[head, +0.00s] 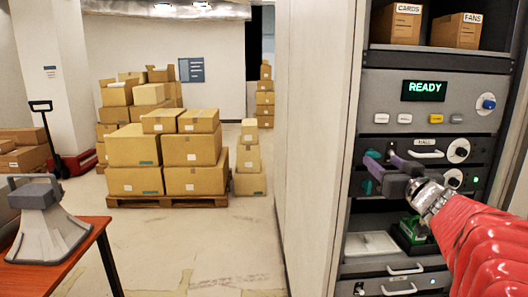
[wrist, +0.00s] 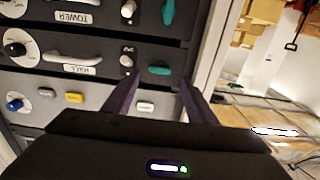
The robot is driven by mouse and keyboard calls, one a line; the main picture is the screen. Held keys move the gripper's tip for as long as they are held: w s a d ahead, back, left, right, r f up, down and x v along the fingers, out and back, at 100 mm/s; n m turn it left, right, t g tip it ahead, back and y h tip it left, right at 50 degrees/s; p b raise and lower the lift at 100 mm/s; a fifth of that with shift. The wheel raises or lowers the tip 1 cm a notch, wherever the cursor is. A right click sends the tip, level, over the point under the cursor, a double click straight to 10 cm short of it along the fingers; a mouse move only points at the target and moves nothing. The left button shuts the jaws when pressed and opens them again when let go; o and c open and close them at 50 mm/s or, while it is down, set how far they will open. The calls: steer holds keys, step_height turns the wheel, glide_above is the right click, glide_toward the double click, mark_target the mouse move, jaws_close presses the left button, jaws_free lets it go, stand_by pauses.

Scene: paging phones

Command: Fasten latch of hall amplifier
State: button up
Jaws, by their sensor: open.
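The hall amplifier (head: 402,146) is a dark rack panel labelled HALL, with a white handle and a round dial. In the wrist view, upside down, its teal latch (wrist: 159,70) lies sideways at the panel's end. It partly shows in the head view (head: 371,154) behind my fingers. My gripper (head: 383,162) is open and empty in front of that end. In the wrist view the fingertips of my gripper (wrist: 161,80) stand on either side of the latch in the picture; I cannot tell whether they touch it.
The tower panel's teal latch (wrist: 168,12) stands upright. A grey knob (wrist: 127,58) sits beside the hall latch. The READY display panel (head: 425,91) with coloured buttons is above. A white partition (head: 315,150) borders the rack on the left. Boxes (head: 190,150) stand farther off.

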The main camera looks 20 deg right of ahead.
mark_target(374, 155)
steer(key=shift+x, duration=2.15)
steer(key=shift+c, duration=0.4)
steer(key=c, duration=1)
